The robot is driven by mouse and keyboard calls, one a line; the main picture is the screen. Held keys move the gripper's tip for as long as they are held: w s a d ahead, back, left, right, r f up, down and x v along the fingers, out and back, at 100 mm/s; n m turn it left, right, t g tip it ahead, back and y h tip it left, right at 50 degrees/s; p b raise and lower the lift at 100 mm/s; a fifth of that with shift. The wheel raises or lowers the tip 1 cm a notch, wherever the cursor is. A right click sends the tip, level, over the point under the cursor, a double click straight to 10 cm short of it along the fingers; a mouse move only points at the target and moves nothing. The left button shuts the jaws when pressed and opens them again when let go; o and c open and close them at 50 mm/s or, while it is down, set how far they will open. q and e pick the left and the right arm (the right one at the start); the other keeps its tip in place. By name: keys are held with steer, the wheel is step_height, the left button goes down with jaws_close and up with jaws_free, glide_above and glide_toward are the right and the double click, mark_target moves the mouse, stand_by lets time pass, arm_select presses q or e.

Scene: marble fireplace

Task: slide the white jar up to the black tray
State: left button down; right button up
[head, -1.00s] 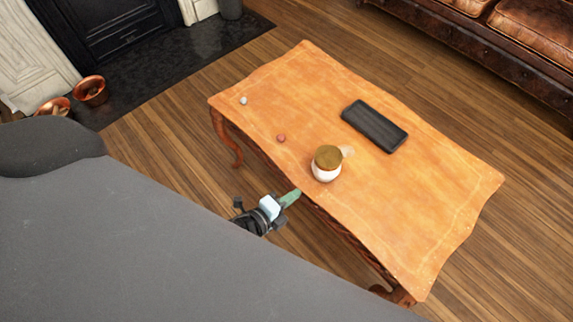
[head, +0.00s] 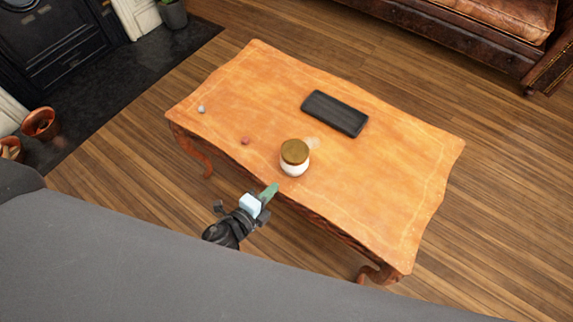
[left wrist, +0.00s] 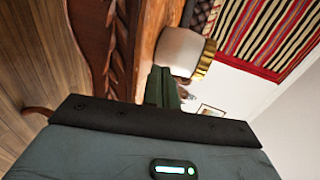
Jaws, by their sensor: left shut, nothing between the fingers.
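The white jar (head: 295,166) with a brown-gold lid stands upright near the table's front edge in the head view. The black tray (head: 335,113) lies flat farther back on the table, with a gap of bare wood between it and the jar. My left gripper (head: 269,192) is shut and empty, its green fingers at the table's front edge, short of the jar. In the left wrist view the jar (left wrist: 178,50) shows just beyond the closed green fingers (left wrist: 161,86). My right gripper is in neither view.
The wooden table (head: 390,170) has a small red ball (head: 245,141) left of the jar and a small white ball (head: 201,109) near its left end. A leather sofa (head: 480,30) stands behind. Copper pots (head: 40,124) stand by the fireplace at left.

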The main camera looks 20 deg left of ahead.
mark_target(287, 172)
arm_select(q)
steer(key=shift+w+d+b, duration=0.15)
steer(key=shift+w+d, duration=0.3)
steer(key=shift+w, duration=0.95)
steer(key=shift+w+d+b, duration=0.15)
steer(key=shift+w+d, duration=0.35)
steer(key=shift+w, duration=0.85)
steer(key=shift+w+d+b, duration=0.15)
steer(key=shift+w+d, duration=0.3)
steer(key=shift+w, duration=0.95)
steer(key=shift+s+a, duration=0.3)
steer(key=shift+s, duration=0.5)
steer(key=shift+s+a, duration=0.25)
steer(key=shift+s, duration=0.65)
steer(key=shift+s+a+p, duration=0.15)
steer(key=shift+s+p, duration=0.15)
steer(key=s+a, duration=0.2)
steer(key=s, duration=0.4)
steer(key=s+a, duration=0.2)
steer(key=s, duration=0.4)
steer(key=shift+s+a, duration=0.25)
